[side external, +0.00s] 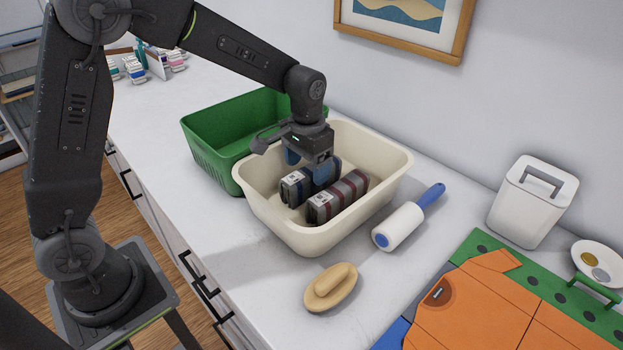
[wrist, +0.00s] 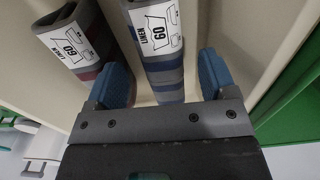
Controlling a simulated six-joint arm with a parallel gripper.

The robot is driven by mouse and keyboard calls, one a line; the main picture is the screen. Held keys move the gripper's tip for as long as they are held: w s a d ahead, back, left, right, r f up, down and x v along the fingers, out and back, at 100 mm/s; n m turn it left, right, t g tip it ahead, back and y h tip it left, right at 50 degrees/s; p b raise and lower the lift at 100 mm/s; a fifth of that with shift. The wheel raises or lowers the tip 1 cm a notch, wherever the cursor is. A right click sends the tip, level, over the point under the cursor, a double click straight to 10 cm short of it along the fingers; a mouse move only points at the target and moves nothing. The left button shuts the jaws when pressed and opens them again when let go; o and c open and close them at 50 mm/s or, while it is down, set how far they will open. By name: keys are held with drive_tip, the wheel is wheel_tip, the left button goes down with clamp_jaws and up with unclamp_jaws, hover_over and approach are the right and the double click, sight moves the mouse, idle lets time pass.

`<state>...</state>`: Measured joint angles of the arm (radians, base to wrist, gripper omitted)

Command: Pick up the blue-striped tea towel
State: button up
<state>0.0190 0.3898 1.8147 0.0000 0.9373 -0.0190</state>
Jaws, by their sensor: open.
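The blue-striped tea towel (side external: 293,188) is a grey roll with blue bands and a white label, lying in the cream tub (side external: 395,170). In the wrist view the towel (wrist: 163,62) runs between my two blue fingers, its label reading LINEN 60. My gripper (side external: 308,167) points down into the tub over this towel; it also shows in the wrist view (wrist: 163,82). The jaws are open, with one finger on each side of the roll and a visible gap to each. My gripper hides part of the towel in the side view.
A similar roll with dark red bands (side external: 338,198) lies beside it in the tub, close to one finger in the wrist view (wrist: 75,35). A green basket (side external: 213,158) stands behind the tub. A lint roller (side external: 400,225) and a brush (side external: 330,287) lie in front.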

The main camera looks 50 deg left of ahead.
sight(308, 184)
drive_tip(key=shift+w+a+f, duration=0.1)
drive_tip(key=shift+w+f, duration=0.05)
drive_tip(key=shift+f, duration=2.6)
drive_tip(key=shift+c, duration=0.3)
drive_tip(key=c, duration=0.8)
